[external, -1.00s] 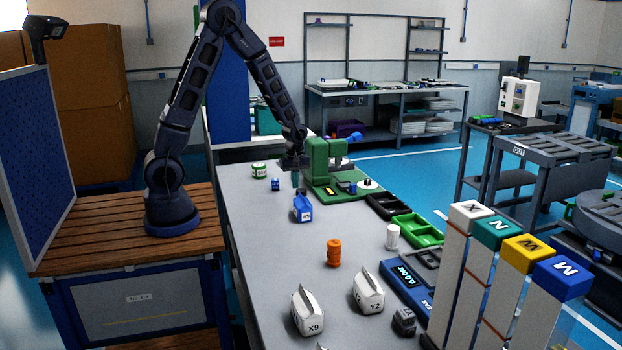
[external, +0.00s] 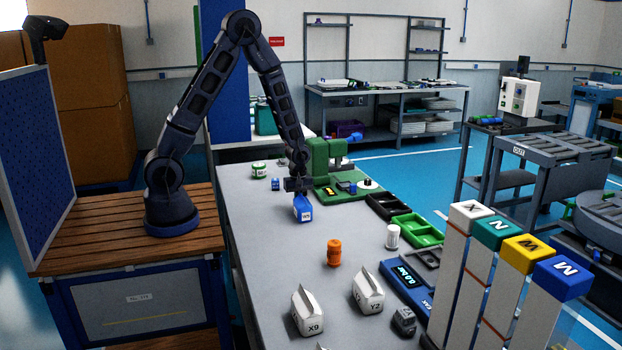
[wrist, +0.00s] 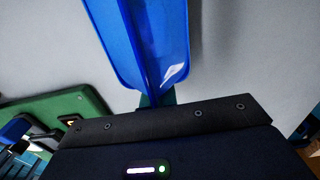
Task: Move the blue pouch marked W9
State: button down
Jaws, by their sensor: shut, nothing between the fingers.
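The blue pouch (external: 303,210) stands upright on the grey bench, with a white label whose marking is too small to read. My gripper (external: 299,193) is low, right at the top of the pouch. In the wrist view, the pouch (wrist: 112,28) fills the top middle, with its raised ridge running toward the gripper. The teal fingertips (wrist: 156,98) show only in part, at the near end of that ridge. The fingers are shut with nothing held; whether they touch the pouch cannot be told.
A green fixture (external: 318,160) stands just behind and right of my gripper. Black and green trays (external: 418,230) line the right bench edge. An orange container (external: 334,253) and white pouches (external: 307,312) stand nearer the camera. The bench left of the orange container is clear.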

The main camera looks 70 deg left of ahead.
aim_at(315, 234)
jog(key=shift+d, duration=0.1)
jog(key=d, duration=2)
jog(key=shift+d, duration=0.15)
dwell(0.4)
